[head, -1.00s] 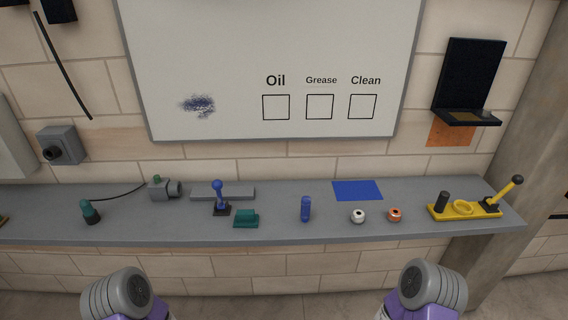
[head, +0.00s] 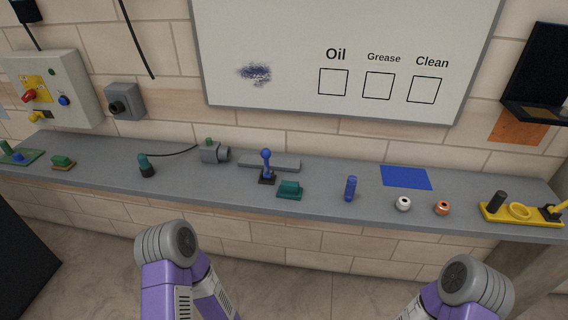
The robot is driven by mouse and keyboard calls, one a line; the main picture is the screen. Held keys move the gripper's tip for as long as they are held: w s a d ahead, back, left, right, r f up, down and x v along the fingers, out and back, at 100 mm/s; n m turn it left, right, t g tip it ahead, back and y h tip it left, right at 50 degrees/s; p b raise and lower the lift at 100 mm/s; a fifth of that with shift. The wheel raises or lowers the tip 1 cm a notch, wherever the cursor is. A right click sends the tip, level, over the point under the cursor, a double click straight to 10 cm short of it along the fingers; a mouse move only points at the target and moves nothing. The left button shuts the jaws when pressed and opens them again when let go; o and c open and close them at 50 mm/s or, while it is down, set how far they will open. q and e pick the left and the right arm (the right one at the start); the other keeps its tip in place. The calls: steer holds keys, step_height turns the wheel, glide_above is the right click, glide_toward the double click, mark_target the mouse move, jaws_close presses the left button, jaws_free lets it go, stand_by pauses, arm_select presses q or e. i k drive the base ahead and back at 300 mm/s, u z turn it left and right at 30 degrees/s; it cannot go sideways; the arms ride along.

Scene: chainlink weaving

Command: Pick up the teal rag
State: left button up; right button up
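The teal rag (head: 289,190) lies as a small folded block near the front edge of the grey shelf (head: 215,182), around the middle of the head view. It sits just right of and in front of a blue-knobbed lever on a dark base (head: 267,167). My two purple and grey arms show at the bottom of the view, below the shelf and apart from the rag. Neither gripper shows in the view.
A blue cylinder (head: 350,188), a white ring-like piece (head: 403,204) and an orange one (head: 442,208) stand to the right. A blue sheet (head: 406,177) lies behind them. A yellow tray (head: 521,212) is at far right. A grey camera-like device (head: 212,152) stands left.

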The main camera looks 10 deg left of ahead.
mark_target(288, 189)
steer(key=u, duration=2)
steer(key=i, duration=1.35)
steer(key=z, duration=3.2)
